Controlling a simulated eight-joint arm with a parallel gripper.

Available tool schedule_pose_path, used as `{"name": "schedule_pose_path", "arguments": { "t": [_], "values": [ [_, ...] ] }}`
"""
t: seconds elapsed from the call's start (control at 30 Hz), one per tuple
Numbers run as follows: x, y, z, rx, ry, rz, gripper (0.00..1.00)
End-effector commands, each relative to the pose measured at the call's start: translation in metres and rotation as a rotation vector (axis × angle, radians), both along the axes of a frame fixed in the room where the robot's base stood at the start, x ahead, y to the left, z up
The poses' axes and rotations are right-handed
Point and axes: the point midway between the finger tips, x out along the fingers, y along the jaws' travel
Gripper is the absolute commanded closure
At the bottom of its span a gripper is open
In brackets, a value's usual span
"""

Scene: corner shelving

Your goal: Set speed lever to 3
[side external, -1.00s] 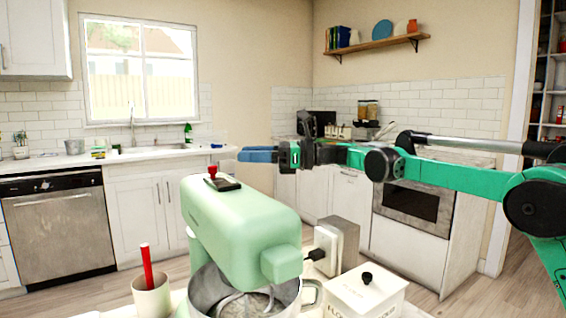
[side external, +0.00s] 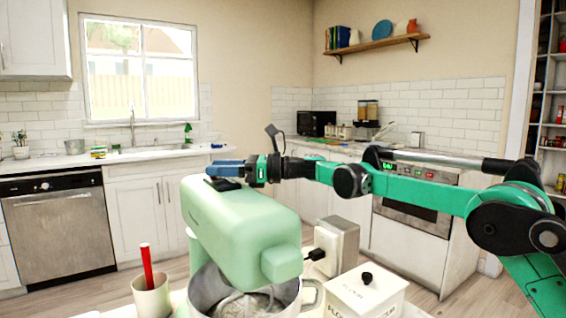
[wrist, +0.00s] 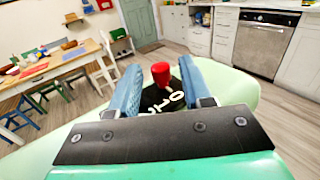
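The pale green stand mixer (side external: 240,225) stands on a white counter. On its top is the speed plate, black with white numerals (wrist: 162,98) in the wrist view, partly covered by my fingers. The speed lever's red knob (wrist: 161,73) stands up from this plate. My gripper (side external: 222,168) is over the mixer's top from the right in the side view, its blue fingers hiding the knob there. In the wrist view my gripper (wrist: 160,66) is open, one finger on each side of the knob, with a narrow gap on both sides. I cannot read the lever's setting.
A white canister (side external: 366,292) with a black knob stands right of the mixer, near a plugged outlet box (side external: 337,240). A cup with a red-handled utensil (side external: 151,295) stands left of the steel bowl (side external: 205,288). Space above the mixer is free.

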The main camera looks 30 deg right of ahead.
Motion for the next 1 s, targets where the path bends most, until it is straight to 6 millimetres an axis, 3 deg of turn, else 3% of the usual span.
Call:
{"name": "schedule_pose_path", "arguments": {
  "t": [0.03, 0.13, 1.0],
  "values": [
    [-0.0001, -0.0002, 0.0, 0.0, 0.0, 0.0, 0.74],
    [-0.0001, -0.0002, 0.0001, 0.0, 0.0, 0.0, 1.0],
    [-0.0001, -0.0004, 0.0002, -0.001, -0.001, 0.0, 1.0]
  ]
}}
